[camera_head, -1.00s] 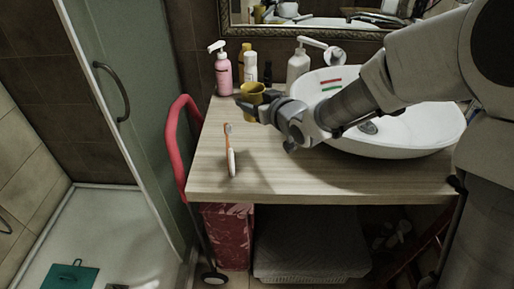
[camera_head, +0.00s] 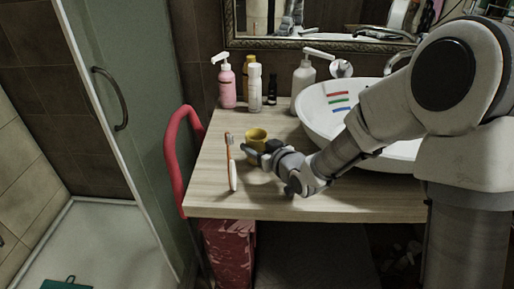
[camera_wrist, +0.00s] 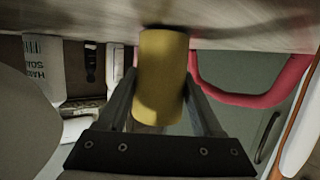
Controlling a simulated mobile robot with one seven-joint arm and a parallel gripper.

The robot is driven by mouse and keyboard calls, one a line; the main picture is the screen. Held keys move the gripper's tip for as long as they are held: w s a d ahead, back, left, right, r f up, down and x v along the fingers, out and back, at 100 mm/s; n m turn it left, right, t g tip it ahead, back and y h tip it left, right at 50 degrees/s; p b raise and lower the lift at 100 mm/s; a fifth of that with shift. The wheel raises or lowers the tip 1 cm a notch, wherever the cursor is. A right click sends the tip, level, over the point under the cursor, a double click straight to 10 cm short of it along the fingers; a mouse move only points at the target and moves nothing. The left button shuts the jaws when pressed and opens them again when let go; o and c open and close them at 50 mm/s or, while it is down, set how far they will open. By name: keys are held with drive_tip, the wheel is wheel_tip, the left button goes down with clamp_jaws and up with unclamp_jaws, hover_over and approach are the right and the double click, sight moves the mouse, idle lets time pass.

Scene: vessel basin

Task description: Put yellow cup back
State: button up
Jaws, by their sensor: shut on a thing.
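The yellow cup (camera_head: 257,136) is upright at the left part of the wooden counter, just right of the toothbrush. My gripper (camera_head: 259,150) reaches in from the right and is shut on the cup. In the wrist view, the cup (camera_wrist: 162,75) sits between the two fingers of my gripper (camera_wrist: 160,103). One end of the cup is at the counter surface, with a dark shadow there. I cannot tell whether it touches or hangs just above.
The orange and white toothbrush (camera_head: 232,175) stands close left of the cup. A pink bottle (camera_head: 227,88), white bottles and a dispenser (camera_head: 304,80) line the back. The white basin (camera_head: 400,150) is at right. Bare counter (camera_head: 240,205) lies in front.

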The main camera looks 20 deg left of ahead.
drive_tip(key=shift+f, duration=0.15)
drive_tip(key=o, duration=1.3)
drive_tip(key=shift+o, duration=0.2)
drive_tip(key=shift+r, duration=0.2)
drive_tip(key=shift+s+d+r, duration=0.15)
drive_tip(key=shift+s+d, duration=0.05)
drive_tip(key=shift+d, duration=0.05)
drive_tip(key=p+v, duration=0.1)
drive_tip(key=v, duration=1)
drive_tip(key=shift+s+d+p, duration=0.1)
drive_tip(key=shift+s+p, duration=0.05)
drive_tip(key=shift+p, duration=0.2)
